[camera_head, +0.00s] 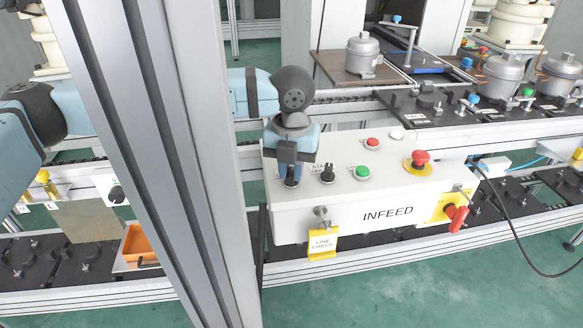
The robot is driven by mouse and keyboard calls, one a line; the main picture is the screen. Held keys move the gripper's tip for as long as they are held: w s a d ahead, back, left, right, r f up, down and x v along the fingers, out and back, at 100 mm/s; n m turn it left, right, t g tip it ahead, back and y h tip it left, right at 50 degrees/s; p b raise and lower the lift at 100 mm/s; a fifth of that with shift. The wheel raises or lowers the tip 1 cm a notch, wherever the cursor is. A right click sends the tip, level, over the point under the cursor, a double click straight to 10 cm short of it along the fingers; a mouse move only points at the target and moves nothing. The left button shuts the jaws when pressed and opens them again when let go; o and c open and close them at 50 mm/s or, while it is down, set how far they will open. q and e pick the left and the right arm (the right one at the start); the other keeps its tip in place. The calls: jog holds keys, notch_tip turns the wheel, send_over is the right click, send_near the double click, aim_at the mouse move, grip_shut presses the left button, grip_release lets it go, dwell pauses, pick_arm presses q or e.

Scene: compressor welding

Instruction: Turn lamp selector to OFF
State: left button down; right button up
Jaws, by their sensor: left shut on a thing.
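The light grey INFEED control box (370,193) stands in the middle of the view. My left gripper (290,180) points down over the left end of its top panel and is shut on a dark selector knob (291,183). The fingers hide most of that knob, and its pointer and label cannot be read. A second black selector knob (327,174) stands just right of the gripper, free of it. Its label is too small and partly covered to read. My right gripper is not in view.
Right of the knobs are a green button (363,173), a red button (373,142) and a red emergency stop (420,158). A red-handled switch (456,214) sits on the box front. A grey upright post (165,150) crosses the view left of the gripper.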

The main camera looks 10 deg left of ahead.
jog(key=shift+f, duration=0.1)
pick_arm(q)
jog(key=shift+f+n+b, duration=0.1)
jog(key=shift+n+b, duration=0.35)
jog(key=shift+n, duration=0.55)
jog(key=shift+n+b, duration=0.35)
jog(key=shift+n, duration=0.85)
jog(key=n, duration=0.3)
jog(key=shift+n+b, duration=0.35)
jog(key=shift+n, duration=0.25)
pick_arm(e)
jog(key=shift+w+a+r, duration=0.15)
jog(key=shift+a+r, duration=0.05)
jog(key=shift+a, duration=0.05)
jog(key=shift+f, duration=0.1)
pick_arm(q)
jog(key=c, duration=1.1)
grip_release()
